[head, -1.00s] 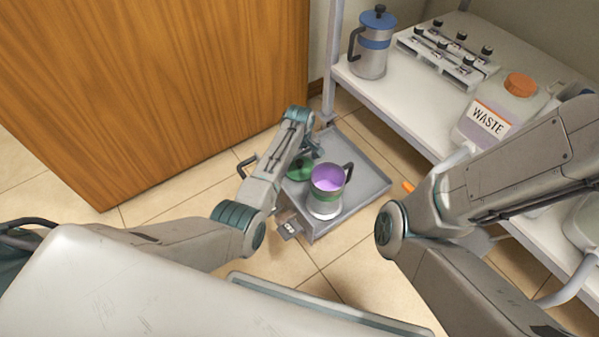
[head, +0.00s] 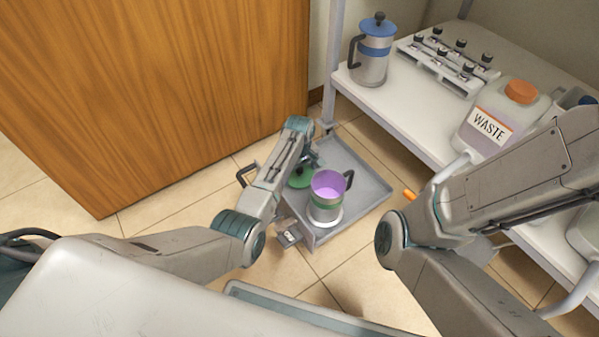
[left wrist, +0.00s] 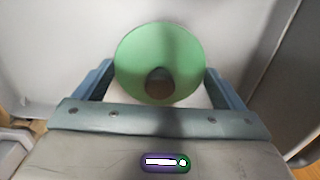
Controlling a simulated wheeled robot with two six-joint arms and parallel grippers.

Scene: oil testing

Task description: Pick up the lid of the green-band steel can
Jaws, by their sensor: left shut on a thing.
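The green-band steel can (head: 326,210) stands open on a grey tray (head: 368,192), with purple liquid inside and a dark handle at its right. Its round green lid (head: 299,180) is just left of the can in the head view, partly hidden by my left gripper (head: 311,160). In the left wrist view the lid (left wrist: 160,50) fills the space between the fingers, with its dark knob (left wrist: 159,83) towards me. My left gripper is shut on the lid. Whether the lid touches the tray is unclear. My right arm shows, but its gripper is out of view.
A white shelf (head: 400,100) at right holds a blue-band steel can (head: 370,68), a vial rack (head: 445,60) and a waste jug (head: 500,117). A wooden cabinet (head: 150,90) stands at left. The right part of the tray is bare.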

